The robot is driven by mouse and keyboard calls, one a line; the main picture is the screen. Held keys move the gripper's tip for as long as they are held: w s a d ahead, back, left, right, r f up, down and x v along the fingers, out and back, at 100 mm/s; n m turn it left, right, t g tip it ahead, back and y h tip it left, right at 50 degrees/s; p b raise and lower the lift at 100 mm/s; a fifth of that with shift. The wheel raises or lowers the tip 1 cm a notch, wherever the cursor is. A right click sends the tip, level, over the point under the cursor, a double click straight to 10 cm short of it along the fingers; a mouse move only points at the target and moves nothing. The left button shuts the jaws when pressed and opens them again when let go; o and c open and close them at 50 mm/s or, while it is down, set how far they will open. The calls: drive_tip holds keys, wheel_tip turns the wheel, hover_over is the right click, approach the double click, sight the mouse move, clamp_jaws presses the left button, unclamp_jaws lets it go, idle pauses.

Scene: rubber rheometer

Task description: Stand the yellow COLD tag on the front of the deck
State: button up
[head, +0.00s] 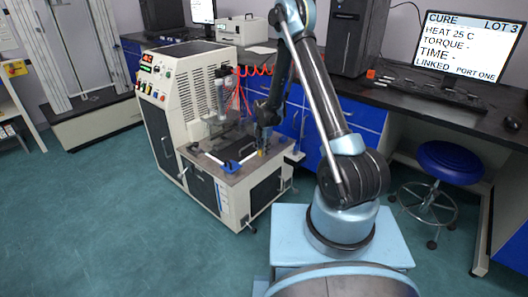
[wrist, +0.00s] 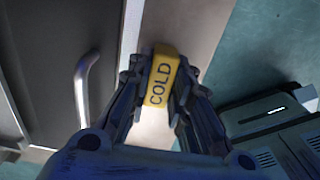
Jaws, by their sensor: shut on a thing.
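The yellow COLD tag (wrist: 161,80) is between the fingers of my gripper (wrist: 158,92) in the wrist view, with its black lettering facing the camera. My gripper is shut on it. In the head view my gripper (head: 262,143) is over the front part of the deck (head: 239,174) of the rheometer, and a small bit of yellow shows at its tip. I cannot tell whether the tag touches the deck.
The rheometer cabinet (head: 178,85) with its control panel stands behind and left of the deck. A blue and white handle-like bar (head: 232,165) lies on the deck close to my gripper. A monitor (head: 470,47) and a blue stool (head: 448,163) are at the right. Green floor is open at front left.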

drive_tip(key=shift+f, duration=0.1)
drive_tip(key=o, duration=0.9)
drive_tip(key=shift+c, duration=0.2)
wheel_tip(320, 180, up, 12)
drive_tip(key=s+d+r+m+t, duration=0.1)
drive_tip(key=s+d+r+m, duration=0.5)
drive_tip(key=s+d+r, duration=0.3)
drive_tip(key=s+d+r+m, duration=0.7)
drive_tip(key=s+r, duration=0.1)
drive_tip(key=r, duration=0.3)
drive_tip(key=s+d+f+m, duration=0.1)
drive_tip(key=s+d+m, duration=0.2)
drive_tip(key=s+m, duration=0.2)
drive_tip(key=s+d+f+m, duration=0.1)
drive_tip(key=s+d+m, duration=0.2)
drive_tip(key=s, duration=0.8)
drive_tip(key=s+d+f+m+t, duration=0.1)
drive_tip(key=s+d+f+m, duration=0.1)
drive_tip(key=s+m, duration=0.5)
drive_tip(key=shift+s+d, duration=0.8)
drive_tip(key=shift+s, duration=0.05)
